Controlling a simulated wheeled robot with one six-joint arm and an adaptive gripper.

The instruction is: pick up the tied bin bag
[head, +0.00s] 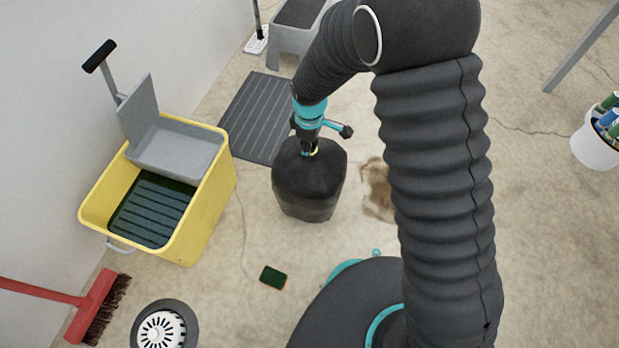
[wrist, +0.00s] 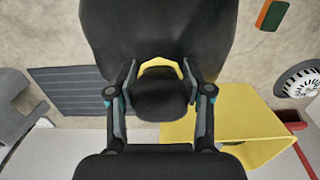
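The tied bin bag (head: 309,183) is black and full, and stands upright on the floor in the head view. In the wrist view the bag (wrist: 160,30) fills the top middle, with a yellow tie (wrist: 160,66) around its neck and a black gathered tuft above the tie. My gripper (head: 308,143) is at the top of the bag, pointing down. In the wrist view my gripper (wrist: 160,76) has one finger on each side of the tuft and tie. The fingers stand apart, and their tips are close to the tie. Any contact there is hard to make out.
A yellow mop bucket (head: 213,205) with a grey wringer stands left of the bag. A dark ribbed mat (head: 262,115) lies behind, near a grey step stool (head: 290,38). A sponge (head: 273,277), a round drain strainer (head: 163,330) and a red broom (head: 92,305) are in front. A white tub (head: 597,148) stands far right.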

